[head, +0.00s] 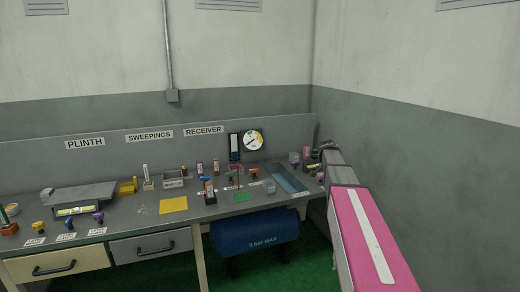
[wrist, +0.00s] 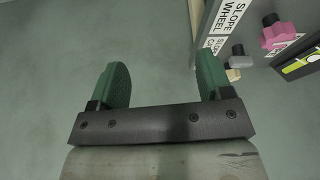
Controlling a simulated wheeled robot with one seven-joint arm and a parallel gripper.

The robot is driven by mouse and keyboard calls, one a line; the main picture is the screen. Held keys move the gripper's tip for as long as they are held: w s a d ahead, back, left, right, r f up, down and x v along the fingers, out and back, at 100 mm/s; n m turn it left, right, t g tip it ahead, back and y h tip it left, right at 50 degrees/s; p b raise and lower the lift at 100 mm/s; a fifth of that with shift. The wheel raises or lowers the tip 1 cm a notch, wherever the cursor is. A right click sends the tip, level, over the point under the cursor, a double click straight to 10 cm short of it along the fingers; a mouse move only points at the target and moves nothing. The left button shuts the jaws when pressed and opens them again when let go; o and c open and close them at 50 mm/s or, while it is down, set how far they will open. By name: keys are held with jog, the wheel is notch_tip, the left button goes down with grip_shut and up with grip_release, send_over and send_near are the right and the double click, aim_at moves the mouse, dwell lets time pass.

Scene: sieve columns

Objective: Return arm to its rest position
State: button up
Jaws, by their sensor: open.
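My gripper (wrist: 163,66) shows in the wrist view with its two green fingers spread wide apart. Nothing is between them, only a plain grey-green surface beyond. In the head view my pink arm rises at the right and reaches toward the bench's right end. My gripper cannot be made out clearly there.
A blue tank (head: 255,238) sits below. A grey-green wall (head: 440,165) stands at right.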

jog(key=s+a+f+n+y, duration=0.1)
jog(key=s+a+f+n, duration=0.3)
jog(key=s, duration=0.6)
jog(key=s+a+f+n+g+y, duration=0.1)
jog(key=s+a+f+n, duration=0.3)
jog(key=s+a+f, duration=0.3)
jog(key=s+a+f+n+y, duration=0.1)
jog(key=s+a+f+n, duration=0.3)
jog(key=s+f, duration=0.3)
jog(key=s+a, duration=0.1)
jog(key=s, duration=0.4)
jog(key=shift+s+a+f+n+y, duration=0.25)
jog(key=shift+s+a+n+y, duration=0.05)
jog(key=shift+s+a+y, duration=0.1)
